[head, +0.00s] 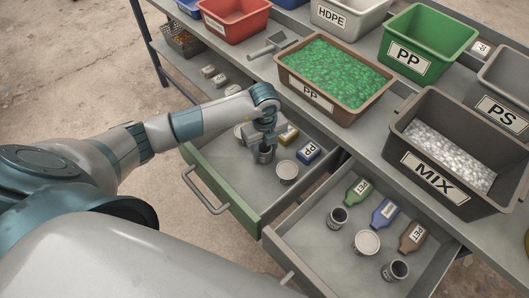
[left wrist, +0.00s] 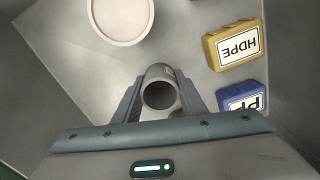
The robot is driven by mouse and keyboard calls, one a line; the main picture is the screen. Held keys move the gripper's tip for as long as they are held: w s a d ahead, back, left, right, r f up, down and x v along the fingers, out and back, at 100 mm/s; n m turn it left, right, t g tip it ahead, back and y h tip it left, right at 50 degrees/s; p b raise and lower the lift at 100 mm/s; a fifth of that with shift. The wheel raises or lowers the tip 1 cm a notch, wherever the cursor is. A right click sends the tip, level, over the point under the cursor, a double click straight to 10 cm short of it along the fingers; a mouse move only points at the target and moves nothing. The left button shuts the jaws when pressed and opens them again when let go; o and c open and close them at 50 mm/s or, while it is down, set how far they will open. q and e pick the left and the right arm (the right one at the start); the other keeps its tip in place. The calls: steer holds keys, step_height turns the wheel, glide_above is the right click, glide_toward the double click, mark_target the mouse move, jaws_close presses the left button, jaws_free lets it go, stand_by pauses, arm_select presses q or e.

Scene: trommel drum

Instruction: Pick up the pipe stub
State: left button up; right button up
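The pipe stub (left wrist: 160,92) is a short grey tube. In the left wrist view its open round end faces the camera, between the two fingers of my left gripper (left wrist: 162,98). The fingers lie close along both sides of it; I cannot tell whether they press on it. In the head view my left gripper (head: 264,138) points down into the green-fronted drawer, with the pipe stub (head: 264,154) showing just below it. I cannot tell whether the stub touches the drawer floor. My right gripper is not in view.
The green-fronted drawer (head: 222,190) also holds a pale round can (head: 287,172), a yellow HDPE block (left wrist: 233,45) and a blue PP block (head: 308,150). A second open drawer (head: 318,262) holds bottles and cans. Bins, including the MIX bin (head: 436,172), stand on the bench above.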

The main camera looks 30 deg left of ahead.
mark_target(265, 147)
arm_select(q)
steer(key=shift+c, duration=0.7)
steer(key=shift+r, duration=0.15)
steer(key=shift+r, duration=0.6)
step_height(265, 147, up, 2)
steer(key=shift+w+r+b, duration=0.1)
steer(key=shift+r+b, duration=0.15)
steer(key=shift+b, duration=0.2)
steer(key=s+d+r, duration=0.2)
steer(key=d, duration=0.1)
steer(key=s+d+r, duration=0.2)
steer(key=d, duration=0.1)
steer(key=s+d+r, duration=0.2)
steer(key=shift+s+d+r+b, duration=0.25)
steer(key=shift+d+r+b, duration=0.05)
steer(key=shift+d, duration=0.1)
steer(key=shift+s+d+r, duration=0.25)
steer(key=shift+s+d, duration=0.05)
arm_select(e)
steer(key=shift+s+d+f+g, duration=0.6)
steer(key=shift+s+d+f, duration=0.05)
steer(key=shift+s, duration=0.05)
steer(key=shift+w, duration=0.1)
